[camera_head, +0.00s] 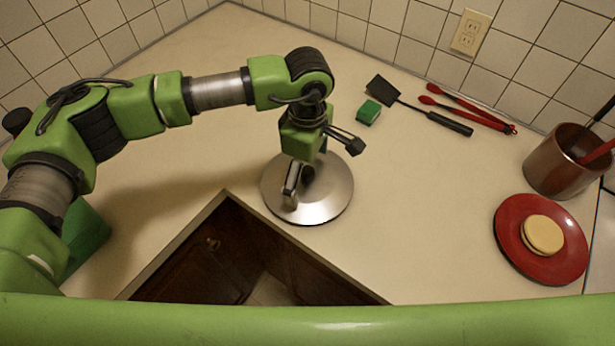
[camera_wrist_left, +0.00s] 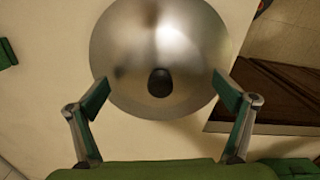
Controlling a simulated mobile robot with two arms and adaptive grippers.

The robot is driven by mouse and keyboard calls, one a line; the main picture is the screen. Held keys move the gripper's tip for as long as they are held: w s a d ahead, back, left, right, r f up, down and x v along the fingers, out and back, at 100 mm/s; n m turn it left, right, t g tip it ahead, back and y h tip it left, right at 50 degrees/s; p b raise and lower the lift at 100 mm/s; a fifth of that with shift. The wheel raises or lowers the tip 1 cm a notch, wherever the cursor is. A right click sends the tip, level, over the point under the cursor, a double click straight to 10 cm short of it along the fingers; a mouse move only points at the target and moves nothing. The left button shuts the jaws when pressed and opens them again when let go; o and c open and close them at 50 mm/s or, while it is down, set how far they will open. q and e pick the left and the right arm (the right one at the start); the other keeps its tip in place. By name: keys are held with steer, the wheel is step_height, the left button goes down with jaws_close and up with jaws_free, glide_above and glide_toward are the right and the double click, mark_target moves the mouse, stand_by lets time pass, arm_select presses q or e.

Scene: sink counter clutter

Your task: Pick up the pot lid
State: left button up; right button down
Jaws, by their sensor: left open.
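The pot lid (camera_head: 328,194) is a round silver metal dome lying on the counter close to the counter's inner corner edge. Its dark knob (camera_head: 308,174) shows beside my gripper. My left gripper (camera_head: 318,167) is above the lid, pointing down. In the left wrist view, the lid (camera_wrist_left: 160,45) fills the upper middle and its black knob (camera_wrist_left: 160,82) lies between the two spread fingers of my open, empty left gripper (camera_wrist_left: 162,90). The fingers appear on either side of the knob; I cannot tell their exact height over the lid. My right gripper is not in view.
A green sponge (camera_head: 368,111), a black spatula (camera_head: 420,108) and red tongs (camera_head: 468,108) lie toward the back wall. A brown pot (camera_head: 556,165) and a red plate (camera_head: 510,245) with a round bun-like item (camera_head: 543,234) stand at right. The counter (camera_head: 430,200) between is clear.

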arm_select(q)
steer(key=c, duration=1.9)
steer(key=shift+s, duration=0.2)
jaws_close()
steer(key=shift+a+f, duration=0.1)
